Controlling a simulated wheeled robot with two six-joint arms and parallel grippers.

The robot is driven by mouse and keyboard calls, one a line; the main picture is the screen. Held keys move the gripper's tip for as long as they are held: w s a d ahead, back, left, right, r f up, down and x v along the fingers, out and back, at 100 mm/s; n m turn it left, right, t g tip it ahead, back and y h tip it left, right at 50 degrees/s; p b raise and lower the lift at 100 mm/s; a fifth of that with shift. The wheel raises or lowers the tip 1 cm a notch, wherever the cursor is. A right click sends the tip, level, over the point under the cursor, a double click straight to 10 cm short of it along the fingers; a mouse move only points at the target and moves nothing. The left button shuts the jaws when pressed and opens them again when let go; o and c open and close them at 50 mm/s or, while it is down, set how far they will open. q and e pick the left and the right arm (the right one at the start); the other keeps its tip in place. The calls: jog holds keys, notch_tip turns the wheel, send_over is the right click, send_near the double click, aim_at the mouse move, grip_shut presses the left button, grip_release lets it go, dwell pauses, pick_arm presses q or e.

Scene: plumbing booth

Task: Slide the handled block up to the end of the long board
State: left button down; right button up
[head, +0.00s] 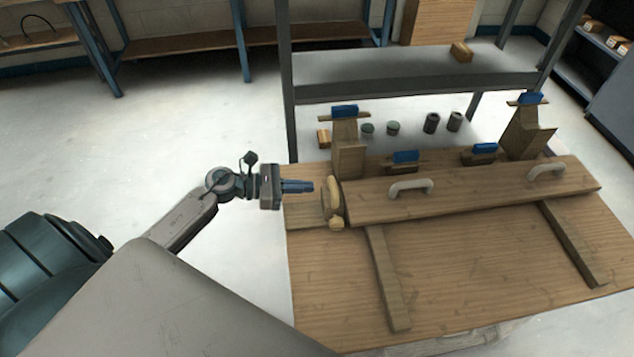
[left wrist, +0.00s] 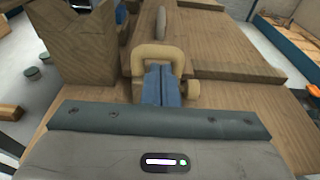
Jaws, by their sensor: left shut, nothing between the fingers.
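The long board (head: 470,195) lies across the workbench with two pale grey handles on it. The handled block (head: 336,223), small and tan with a loop handle (head: 333,195), sits by the board's left end; I cannot tell whether they touch. My left gripper (head: 312,186) is shut and empty, its blue fingers pointing right, close to the handle. In the left wrist view the handle (left wrist: 157,49) arches over the tips of my left gripper (left wrist: 161,70); contact is unclear. The block's body is largely hidden there. My right gripper is not in view.
The workbench (head: 480,285) carries two wooden strips (head: 388,280) running toward its front. Wooden stops with blue tops (head: 345,111) stand behind the board, with several grey cylinders (head: 431,122) beyond. A metal-framed shelf (head: 410,75) rises behind. Open floor lies left of the bench.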

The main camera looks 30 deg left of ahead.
aim_at(330, 187)
pick_arm(q)
jog(key=p+x, duration=0.1)
jog(key=x, duration=0.2)
jog(key=shift+r, duration=0.15)
jog(key=shift+w+d+f, duration=0.2)
jog(key=shift+d+f, duration=0.05)
jog(key=shift+d, duration=0.1)
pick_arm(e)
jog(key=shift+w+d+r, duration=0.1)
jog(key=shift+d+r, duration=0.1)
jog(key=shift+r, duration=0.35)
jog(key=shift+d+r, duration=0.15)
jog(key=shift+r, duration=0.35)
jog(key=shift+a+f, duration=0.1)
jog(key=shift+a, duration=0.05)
pick_arm(q)
jog(key=shift+w+d+b, duration=0.4)
jog(key=shift+d+b, duration=0.1)
jog(key=shift+b, duration=0.1)
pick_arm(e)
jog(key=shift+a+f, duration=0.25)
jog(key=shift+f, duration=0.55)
